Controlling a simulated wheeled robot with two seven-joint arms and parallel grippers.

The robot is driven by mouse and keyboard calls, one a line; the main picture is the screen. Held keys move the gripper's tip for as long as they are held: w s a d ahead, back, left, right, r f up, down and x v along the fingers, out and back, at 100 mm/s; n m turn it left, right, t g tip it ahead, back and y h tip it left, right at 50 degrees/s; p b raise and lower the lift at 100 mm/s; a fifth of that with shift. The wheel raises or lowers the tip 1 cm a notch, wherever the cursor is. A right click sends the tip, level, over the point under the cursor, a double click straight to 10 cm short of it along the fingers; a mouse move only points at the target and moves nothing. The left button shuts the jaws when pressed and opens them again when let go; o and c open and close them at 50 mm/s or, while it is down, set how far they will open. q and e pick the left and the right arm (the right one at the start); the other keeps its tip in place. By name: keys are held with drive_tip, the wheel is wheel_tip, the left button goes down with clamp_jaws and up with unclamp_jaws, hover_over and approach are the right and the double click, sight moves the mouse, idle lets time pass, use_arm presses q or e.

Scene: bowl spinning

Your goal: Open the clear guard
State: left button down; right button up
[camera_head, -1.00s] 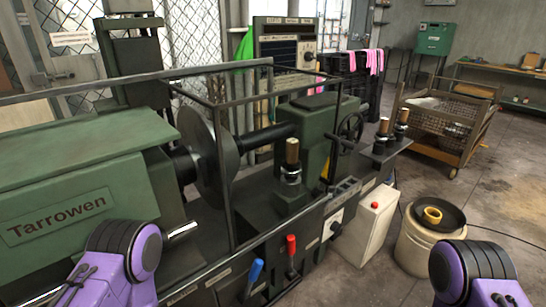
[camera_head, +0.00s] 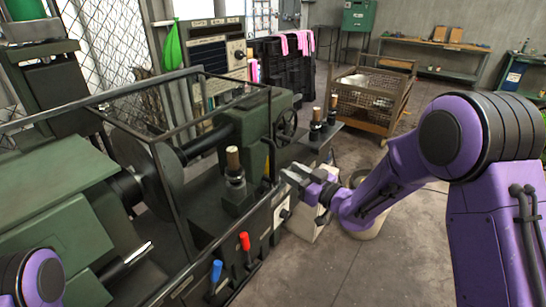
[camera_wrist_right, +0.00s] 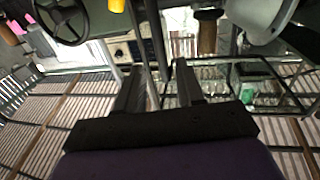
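The clear guard (camera_head: 173,200) is a dark bar frame around the lathe's spindle area, and it stands upright. Its see-through panels are hard to make out. My right gripper (camera_head: 293,174) is by the lower part of the guard's right end post (camera_head: 271,130), beside the lathe front. In the right wrist view, the two fingers of the gripper (camera_wrist_right: 158,78) are apart, with a thin bar in the gap between them. I cannot tell whether they touch it. My left arm shows only at the lower left corner; its gripper is out of frame.
The green lathe (camera_head: 50,195) fills the left. A blue lever (camera_head: 216,270) and a red lever (camera_head: 244,241) stick out in front. A wooden-topped tool post (camera_head: 233,160) stands inside. A mesh cart (camera_head: 370,100) stands behind. The floor at front centre is open.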

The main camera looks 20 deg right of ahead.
drive_tip(key=p, duration=0.2)
hover_over(273, 178)
drive_tip(key=shift+w+d, duration=0.15)
drive_tip(key=shift+w, duration=0.25)
clamp_jaws()
